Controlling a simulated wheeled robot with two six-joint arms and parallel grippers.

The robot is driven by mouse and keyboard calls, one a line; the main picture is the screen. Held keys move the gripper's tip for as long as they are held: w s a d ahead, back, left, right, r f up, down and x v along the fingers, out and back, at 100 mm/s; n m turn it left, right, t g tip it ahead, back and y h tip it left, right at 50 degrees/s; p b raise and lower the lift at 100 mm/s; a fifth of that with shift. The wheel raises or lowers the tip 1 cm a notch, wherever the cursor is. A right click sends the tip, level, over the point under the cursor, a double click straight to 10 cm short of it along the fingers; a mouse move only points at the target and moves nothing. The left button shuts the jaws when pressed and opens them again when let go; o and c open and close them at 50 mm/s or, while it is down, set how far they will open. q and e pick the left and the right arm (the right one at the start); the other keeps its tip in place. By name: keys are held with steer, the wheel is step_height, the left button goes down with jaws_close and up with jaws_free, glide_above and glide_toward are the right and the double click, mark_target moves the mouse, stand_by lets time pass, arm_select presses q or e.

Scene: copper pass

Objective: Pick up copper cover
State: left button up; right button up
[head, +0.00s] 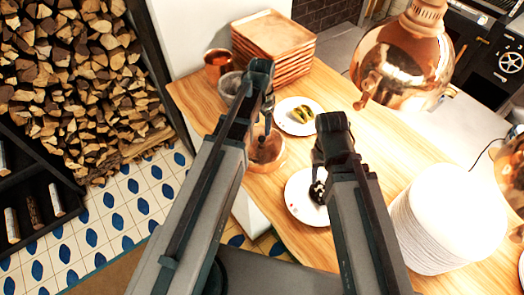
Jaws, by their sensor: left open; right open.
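A round copper piece (272,158), which looks like the copper cover, sits on the wooden counter near its front edge. My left arm partly hides it. My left gripper (266,132) points down over it, open; I cannot tell whether it touches the copper. My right gripper (318,186) is open and points down over a white plate (304,212) with dark food on it. The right gripper hides part of that plate.
Behind are a plate with green food (286,125), stacked copper trays (272,38), a copper pot (217,64) and a grey bowl (230,84). A large copper lamp (400,65) hangs at upper right. Stacked white plates (450,215) stand at right.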

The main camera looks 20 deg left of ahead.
mark_target(262, 138)
arm_select(q)
steer(key=shift+f, duration=0.5)
arm_select(e)
steer(key=shift+f, duration=0.5)
arm_select(q)
steer(key=shift+f, duration=0.1)
arm_select(e)
steer(key=shift+f, duration=0.1)
arm_select(q)
steer(key=f+b, duration=0.5)
steer(key=shift+s+d, duration=0.1)
steer(key=shift+s, duration=0.25)
arm_select(e)
step_height(262, 138, down, 5)
steer(key=shift+f, duration=0.1)
arm_select(q)
jaws_close()
